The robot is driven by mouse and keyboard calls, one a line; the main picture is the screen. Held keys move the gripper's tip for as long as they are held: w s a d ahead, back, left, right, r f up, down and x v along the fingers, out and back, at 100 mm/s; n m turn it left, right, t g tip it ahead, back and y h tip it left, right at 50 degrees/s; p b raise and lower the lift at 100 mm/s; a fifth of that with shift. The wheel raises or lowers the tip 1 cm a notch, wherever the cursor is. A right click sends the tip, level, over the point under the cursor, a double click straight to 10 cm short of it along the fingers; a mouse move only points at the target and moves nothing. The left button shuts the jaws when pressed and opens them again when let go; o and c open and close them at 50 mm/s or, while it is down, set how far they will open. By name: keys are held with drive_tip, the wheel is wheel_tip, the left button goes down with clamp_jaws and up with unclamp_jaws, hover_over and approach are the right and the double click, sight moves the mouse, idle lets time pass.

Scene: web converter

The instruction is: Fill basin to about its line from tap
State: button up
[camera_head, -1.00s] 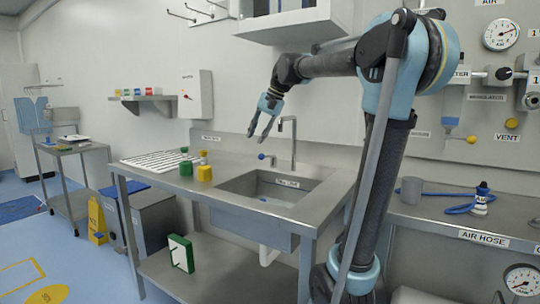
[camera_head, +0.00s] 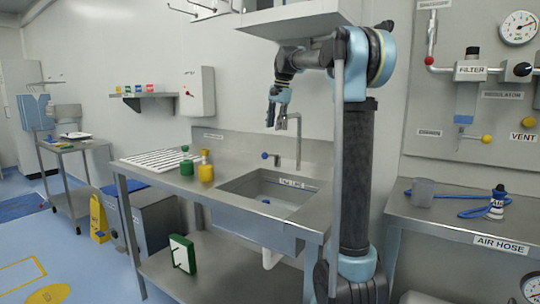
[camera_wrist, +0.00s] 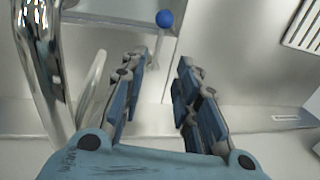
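The steel basin (camera_head: 232,187) is set in the sink bench, with a pale label (camera_head: 292,183) on its inner wall. I cannot make out a water level. A small blue thing (camera_head: 265,201) lies at its bottom. The tap (camera_head: 298,145) rises behind the basin, and its chrome pipe (camera_wrist: 38,70) fills the left of the wrist view. A blue-knobbed lever (camera_head: 265,155) stands left of the tap; its blue ball (camera_wrist: 164,19) shows beyond my fingers in the wrist view. My gripper (camera_head: 274,124) points down beside the tap's top, above the lever. Its fingers (camera_wrist: 160,62) are apart and empty.
A green bottle (camera_head: 186,162) and a yellow bottle (camera_head: 206,168) stand left of the basin, by a slotted drain rack (camera_head: 150,160). A wall cabinet (camera_head: 290,18) hangs above my forearm. The right bench holds a grey cup (camera_head: 423,190) and a blue hose (camera_head: 460,212).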

drive_tip(key=f, duration=0.4)
drive_tip(key=w+a+f, duration=0.1)
drive_tip(key=f, duration=0.4)
drive_tip(key=a+f, duration=0.1)
drive_tip(key=f, duration=0.3)
drive_tip(key=shift+w+f, duration=0.25)
drive_tip(key=shift+c, duration=0.6)
clamp_jaws()
